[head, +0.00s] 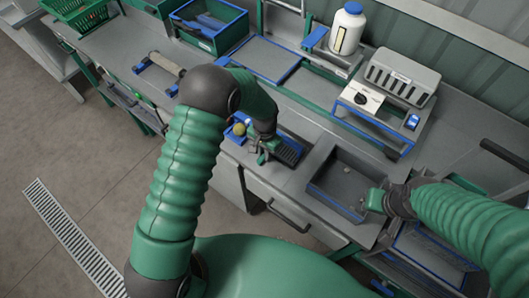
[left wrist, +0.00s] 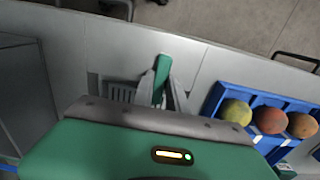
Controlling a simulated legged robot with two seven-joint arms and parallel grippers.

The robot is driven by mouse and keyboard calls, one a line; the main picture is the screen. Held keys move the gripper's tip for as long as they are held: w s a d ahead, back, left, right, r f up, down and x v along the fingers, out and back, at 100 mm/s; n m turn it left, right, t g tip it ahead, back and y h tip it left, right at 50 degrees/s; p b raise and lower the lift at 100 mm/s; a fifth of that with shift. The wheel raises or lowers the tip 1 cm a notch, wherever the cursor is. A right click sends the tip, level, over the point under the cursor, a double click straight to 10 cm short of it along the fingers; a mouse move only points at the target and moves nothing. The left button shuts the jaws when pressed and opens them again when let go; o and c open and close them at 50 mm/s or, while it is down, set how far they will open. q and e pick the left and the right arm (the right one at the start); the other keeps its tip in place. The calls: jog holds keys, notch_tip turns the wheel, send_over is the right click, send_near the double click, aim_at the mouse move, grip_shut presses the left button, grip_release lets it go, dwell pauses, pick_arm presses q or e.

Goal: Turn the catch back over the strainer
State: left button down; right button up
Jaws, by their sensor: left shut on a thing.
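The green catch (left wrist: 160,80) is a short bar standing between the two grey fingers of my left gripper (left wrist: 163,100) in the left wrist view. The gripper is shut on it. The strainer (left wrist: 121,94) is a grey slotted plate in the bench top just left of the fingers there; the gripper body hides part of it. In the head view my left gripper (head: 261,157) is at the bench's front edge, beside the dark slotted strainer (head: 288,150). My right gripper (head: 375,200) is by the basin's right side; its fingers are too unclear to read.
A grey basin (head: 322,190) lies right of the strainer. A blue tray (left wrist: 214,101) with several tomatoes, yellow-green to red, stands close to my left gripper. Behind are a white bottle (head: 347,30), a device with a dial (head: 362,99) and a blue-rimmed crate (head: 208,40).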

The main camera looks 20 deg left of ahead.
pick_arm(q)
jog(key=shift+w+r, duration=0.15)
jog(key=shift+w, duration=0.15)
jog(key=c, duration=1.5)
grip_release()
jog(key=shift+o, duration=0.9)
jog(key=shift+f, duration=0.2)
jog(key=shift+s+r, duration=0.1)
jog(key=shift+r, duration=0.15)
notch_tip(320, 180, up, 16)
jog(key=b, duration=0.1)
jog(key=shift+b, duration=0.4)
jog(key=shift+r, duration=0.1)
